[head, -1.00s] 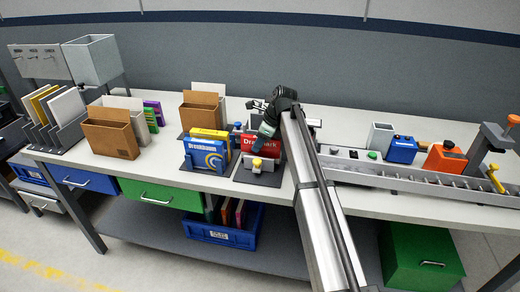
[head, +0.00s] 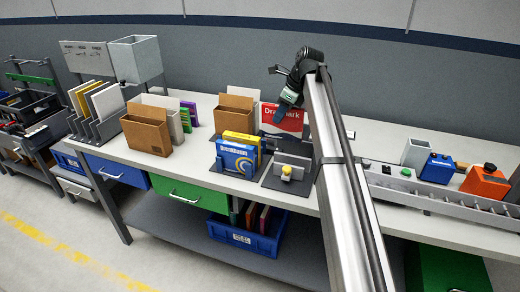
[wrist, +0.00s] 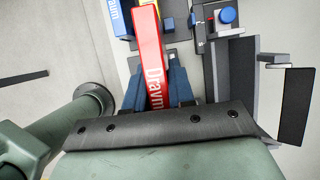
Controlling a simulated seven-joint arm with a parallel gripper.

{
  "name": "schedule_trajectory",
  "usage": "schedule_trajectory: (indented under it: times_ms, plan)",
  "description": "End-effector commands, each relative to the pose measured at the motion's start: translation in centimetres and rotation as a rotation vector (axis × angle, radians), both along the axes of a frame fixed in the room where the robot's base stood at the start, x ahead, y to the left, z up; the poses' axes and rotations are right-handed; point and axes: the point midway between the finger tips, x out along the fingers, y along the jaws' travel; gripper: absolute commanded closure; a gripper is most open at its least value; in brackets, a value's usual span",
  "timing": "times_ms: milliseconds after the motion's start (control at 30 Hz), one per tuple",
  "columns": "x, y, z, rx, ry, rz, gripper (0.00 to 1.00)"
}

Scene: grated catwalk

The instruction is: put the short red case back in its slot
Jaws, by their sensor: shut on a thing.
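The short red case (head: 283,119), with white lettering, is held upright above the bench. My gripper (head: 281,112) is shut on it from above. In the wrist view, the red case (wrist: 150,60) shows narrow side up between my blue fingers (wrist: 155,80). A grey fixture (head: 293,160) with a yellow knob stands on a dark base in front of and below the case. The case's lower edge appears above the fixture. Which opening is its slot cannot be told, as the inside of the fixture is hidden.
A blue case (head: 237,159) and a yellow case (head: 242,141) stand in a dark holder just left of the fixture. A brown file box (head: 232,118) is behind them. A grey rail (head: 440,199) with several devices lies at the right.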

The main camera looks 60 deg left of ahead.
Motion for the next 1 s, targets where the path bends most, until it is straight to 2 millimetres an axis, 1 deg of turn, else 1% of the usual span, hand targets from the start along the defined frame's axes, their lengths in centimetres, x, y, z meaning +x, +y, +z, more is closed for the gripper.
schedule_trajectory:
  times_ms: [33, 100, 167, 200, 300, 400, 500, 667, 767, 900, 1000]
  plan:
    - [-0.8, 2.3, 0.2, -0.001, 0.0, 0.003, 1.0]
    - [-1.9, 4.8, -0.2, 0.002, 0.001, 0.005, 1.0]
    - [-2.9, 6.7, -0.5, 0.005, 0.002, 0.005, 1.0]
    - [-3.5, 7.9, -1.0, 0.007, 0.003, 0.008, 1.0]
    - [-4.8, 10.5, -2.0, 0.014, 0.006, 0.01, 1.0]
    - [-5.9, 12.3, -2.7, 0.02, 0.007, 0.012, 1.0]
    - [-6.5, 13.4, -3.2, 0.023, 0.008, 0.013, 1.0]
    - [-7.0, 14.0, -4.4, 0.024, 0.008, 0.013, 1.0]
    - [-7.0, 13.9, -5.6, 0.025, 0.009, 0.013, 1.0]
    - [-7.0, 13.8, -8.0, 0.023, 0.009, 0.013, 1.0]
    - [-7.0, 13.9, -9.2, 0.025, 0.009, 0.013, 1.0]
